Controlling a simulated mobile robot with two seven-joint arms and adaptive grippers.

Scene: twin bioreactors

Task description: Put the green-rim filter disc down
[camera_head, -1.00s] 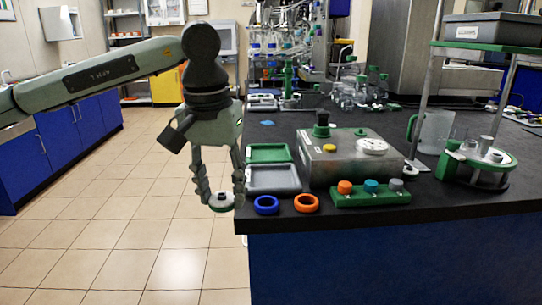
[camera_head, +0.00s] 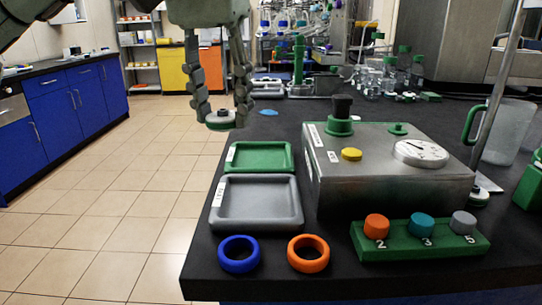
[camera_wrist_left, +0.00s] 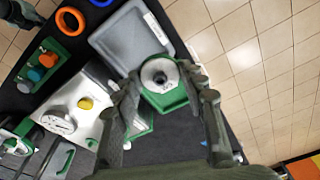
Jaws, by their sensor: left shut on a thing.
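My left gripper (camera_head: 221,117) is shut on the green-rim filter disc (camera_head: 219,120), a small pale disc with a dark centre and green rim. It hangs in the air beyond the green tray (camera_head: 260,169), near the bench's left edge, touching nothing visible below. In the left wrist view the disc (camera_wrist_left: 159,74) sits between the fingertips, and the grey tray (camera_wrist_left: 131,36) shows beside it. Both trays look empty in the head view, where the grey tray (camera_head: 256,203) lies in front of the green one.
A steel unit (camera_head: 385,180) with a gauge stands right of the trays. A blue ring (camera_head: 223,246), an orange ring (camera_head: 293,251) and a green block (camera_head: 420,246) with coloured numbered caps lie along the front. Tiled floor lies left of the black bench (camera_head: 340,282).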

